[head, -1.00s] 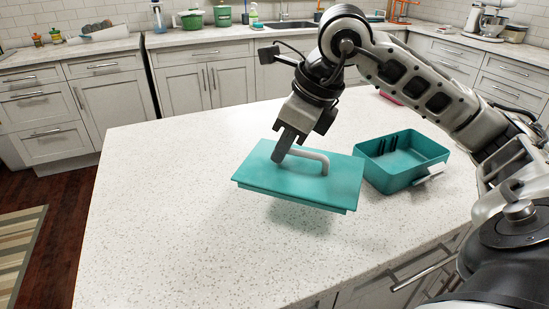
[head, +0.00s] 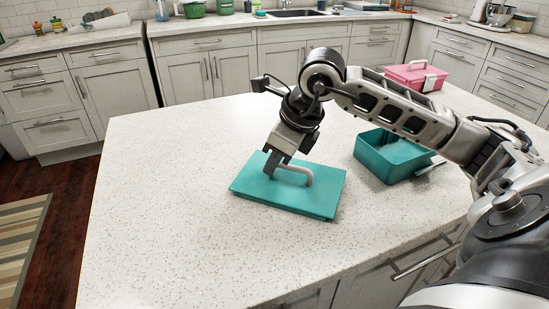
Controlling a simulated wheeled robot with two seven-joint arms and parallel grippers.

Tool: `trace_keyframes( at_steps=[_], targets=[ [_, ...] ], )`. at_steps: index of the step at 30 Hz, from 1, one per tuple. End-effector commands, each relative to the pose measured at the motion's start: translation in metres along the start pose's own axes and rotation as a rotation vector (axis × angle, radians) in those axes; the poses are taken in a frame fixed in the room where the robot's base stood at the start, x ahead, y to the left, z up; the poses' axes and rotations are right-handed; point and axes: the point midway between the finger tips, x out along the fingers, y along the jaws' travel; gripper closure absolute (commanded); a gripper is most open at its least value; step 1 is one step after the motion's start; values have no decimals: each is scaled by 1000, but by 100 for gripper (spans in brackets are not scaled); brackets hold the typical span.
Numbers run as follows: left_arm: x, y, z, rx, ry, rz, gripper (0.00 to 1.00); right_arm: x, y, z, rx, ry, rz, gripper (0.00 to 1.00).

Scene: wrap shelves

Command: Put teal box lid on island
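The teal box lid (head: 318,203) is a flat teal panel with a pale arched handle (head: 301,171). It lies flat on, or just above, the speckled white island top (head: 180,180); a small gap cannot be ruled out. My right gripper (head: 274,168) is at the left part of the handle, its fingers pointing down. It appears closed around the handle, with the far finger hidden. The open teal box (head: 376,165) stands on the island to the right of the lid. My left gripper is not in view.
A pink box (head: 417,76) with a handle stands at the far right of the island, behind my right arm. The island's left and front areas are clear. Counters with a sink (head: 297,13) run along the back wall.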

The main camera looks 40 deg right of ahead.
Motion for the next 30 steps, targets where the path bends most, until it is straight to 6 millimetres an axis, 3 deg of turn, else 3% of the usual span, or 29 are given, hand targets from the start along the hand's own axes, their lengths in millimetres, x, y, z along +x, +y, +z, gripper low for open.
trace_keyframes(
  at_steps=[1, 3, 14, 30],
  targets=[
    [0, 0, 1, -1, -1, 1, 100, 0, 0, 0, 0, 0, 0, 79],
    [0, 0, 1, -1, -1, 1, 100, 0, 0, 0, 0, 1, 0, 68],
    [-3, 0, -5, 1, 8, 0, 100, -6, 0, 1, 0, -1, -1, 68],
    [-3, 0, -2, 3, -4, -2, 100, -108, -1, 2, 1, -2, -2, 68]
  ],
)
